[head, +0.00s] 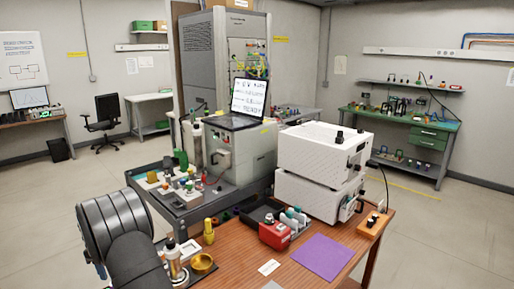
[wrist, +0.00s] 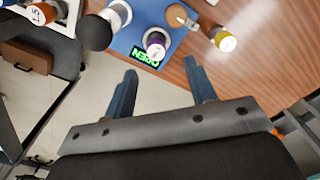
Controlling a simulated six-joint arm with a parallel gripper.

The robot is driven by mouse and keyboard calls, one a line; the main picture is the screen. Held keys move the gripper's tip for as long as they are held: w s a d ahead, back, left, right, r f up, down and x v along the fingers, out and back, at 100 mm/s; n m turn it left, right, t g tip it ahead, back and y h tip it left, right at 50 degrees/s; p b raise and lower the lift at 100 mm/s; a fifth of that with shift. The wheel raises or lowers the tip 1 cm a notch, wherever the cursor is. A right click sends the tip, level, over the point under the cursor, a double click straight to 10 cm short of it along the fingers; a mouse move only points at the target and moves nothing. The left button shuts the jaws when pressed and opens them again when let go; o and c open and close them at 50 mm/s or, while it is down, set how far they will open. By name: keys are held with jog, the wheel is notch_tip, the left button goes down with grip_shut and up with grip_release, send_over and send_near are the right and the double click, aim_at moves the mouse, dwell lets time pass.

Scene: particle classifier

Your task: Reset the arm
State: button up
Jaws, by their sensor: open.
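My gripper (wrist: 163,68) shows in the wrist view with its two blue-grey fingers apart and nothing between them. The fingers point toward a wooden table edge, with floor visible between them. My dark grey arm (head: 112,220) fills the lower left of the head view, in front of the table's left end. My gripper cannot be made out in the head view. In the wrist view, a purple-banded container (wrist: 155,43) stands on a blue mat (wrist: 126,38) beyond the fingers, apart from them.
The wooden table (head: 225,258) carries a brass bowl (head: 202,263), a yellow bottle (head: 209,232), a red box (head: 274,235), a purple mat (head: 323,257) and white stacked machines (head: 320,150). A dark cart (head: 190,208) stands behind.

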jog(key=s+d+f, duration=0.1)
jog(key=s+d, duration=1.3)
jog(key=s+a+f, duration=0.1)
jog(key=a+f, duration=0.1)
jog(key=a, duration=0.1)
jog(key=s+a+f, duration=0.2)
jog(key=a+f, duration=0.1)
jog(key=a, duration=0.1)
jog(key=s+a+f, duration=0.1)
jog(key=a+f, duration=0.2)
jog(key=shift+s+a, duration=0.25)
jog(key=shift+a, duration=0.1)
jog(key=shift+a+f, duration=0.15)
jog(key=shift+f, duration=0.25)
